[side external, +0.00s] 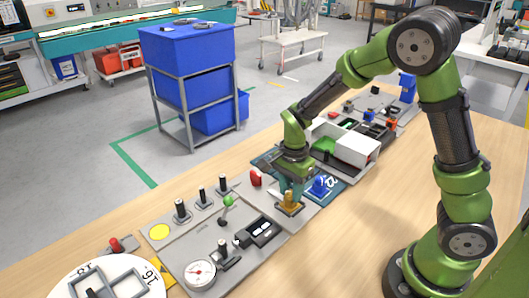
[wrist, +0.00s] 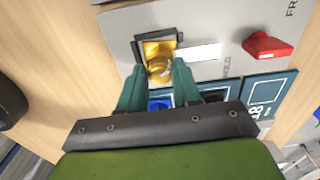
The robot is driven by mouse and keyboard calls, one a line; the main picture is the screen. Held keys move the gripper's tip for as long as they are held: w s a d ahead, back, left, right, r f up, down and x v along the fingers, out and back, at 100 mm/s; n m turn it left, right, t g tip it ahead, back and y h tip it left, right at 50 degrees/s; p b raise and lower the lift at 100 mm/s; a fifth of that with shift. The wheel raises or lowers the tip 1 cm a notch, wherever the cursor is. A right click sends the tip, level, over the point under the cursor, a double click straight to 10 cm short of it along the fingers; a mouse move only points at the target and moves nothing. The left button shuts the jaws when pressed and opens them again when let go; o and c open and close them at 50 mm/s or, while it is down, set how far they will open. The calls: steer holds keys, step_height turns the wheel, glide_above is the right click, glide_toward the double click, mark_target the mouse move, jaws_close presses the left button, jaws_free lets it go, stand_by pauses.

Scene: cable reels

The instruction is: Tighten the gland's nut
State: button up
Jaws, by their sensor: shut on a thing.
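The gland with its gold nut (side external: 290,207) stands on a grey panel in the side view. In the wrist view the gold nut (wrist: 157,50) sits in front of a dark square frame on the panel. My gripper (side external: 291,195) points down over it, with its teal fingers on either side. In the wrist view my gripper (wrist: 159,75) is shut on the gold nut, and the fingertips cover part of its sides. The thread and cable below the nut cannot be made out.
A blue knob-like part (side external: 320,187) stands close by on the right, and a red part (side external: 255,178) to the left. A panel with a gauge (side external: 200,273), levers and posts lies nearer the camera. A white box (side external: 357,149) stands behind. Bare wooden table (side external: 340,245) lies to the right.

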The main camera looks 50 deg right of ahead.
steer(key=m, duration=0.3)
steer(key=shift+m, duration=0.4)
steer(key=m, duration=0.3)
steer(key=shift+m, duration=0.4)
steer(key=o, duration=0.9)
steer(key=shift+c, duration=0.2)
step_height(320, 180, up, 7)
steer(key=shift+r, duration=0.1)
